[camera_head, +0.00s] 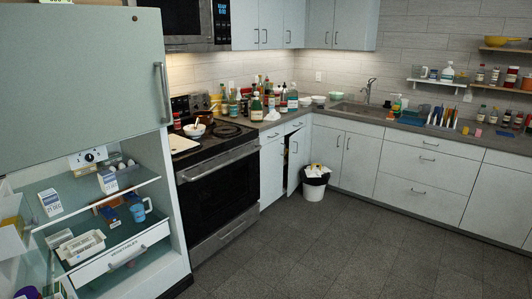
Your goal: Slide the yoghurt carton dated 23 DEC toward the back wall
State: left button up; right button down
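The open fridge (170,230) stands at the left, and its shelves hold the cartons. One white and blue carton (50,203) stands slightly tilted at the left of the upper shelf, with dark date print too small to read surely. A second white and blue carton (107,182) stands further right near the shelf's front edge. I cannot tell which one bears 23 DEC. Neither of my grippers shows in this view.
Below are a white tub (80,247), a light blue mug (141,209) and a vegetable drawer (122,260). Eggs (121,166) sit at the back. The freezer door (80,80) is shut above. The floor (330,250) right of the fridge is clear; a white bin (315,182) stands by the cabinets.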

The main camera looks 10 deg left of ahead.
aim_at(108, 178)
jog(key=i+l+u, duration=0.15)
jog(key=i, duration=0.3)
jog(key=i+l+u, duration=0.1)
jog(key=i, duration=0.4)
